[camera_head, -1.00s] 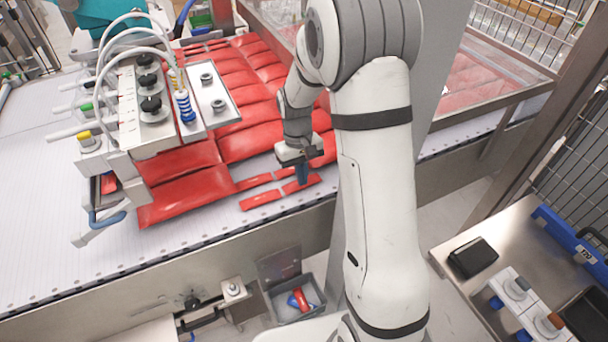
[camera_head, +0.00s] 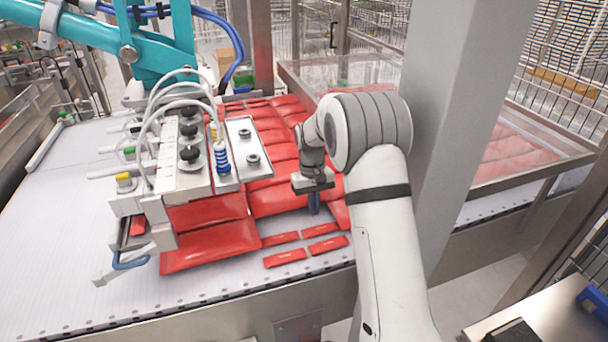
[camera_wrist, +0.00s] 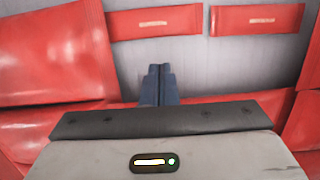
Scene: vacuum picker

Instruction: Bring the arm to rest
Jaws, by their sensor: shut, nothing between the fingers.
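My gripper (camera_head: 314,203) hangs over the conveyor, fingers pointing down, above the red packs and just behind the small red packets. In the wrist view its two blue fingers (camera_wrist: 159,72) are together with nothing between them. My white arm reaches in from the lower right and bends at the elbow, with the forearm folded back towards the conveyor. The gripper holds nothing. Its exact height above the packs is hard to tell.
Several small red packets (camera_head: 285,258) lie on the white conveyor (camera_head: 70,240) beside large red packs (camera_head: 210,247). The vacuum picker head (camera_head: 187,160) stands left of my gripper. A grey post (camera_head: 455,130) rises right of my arm. A clear-covered section (camera_head: 510,150) lies behind it.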

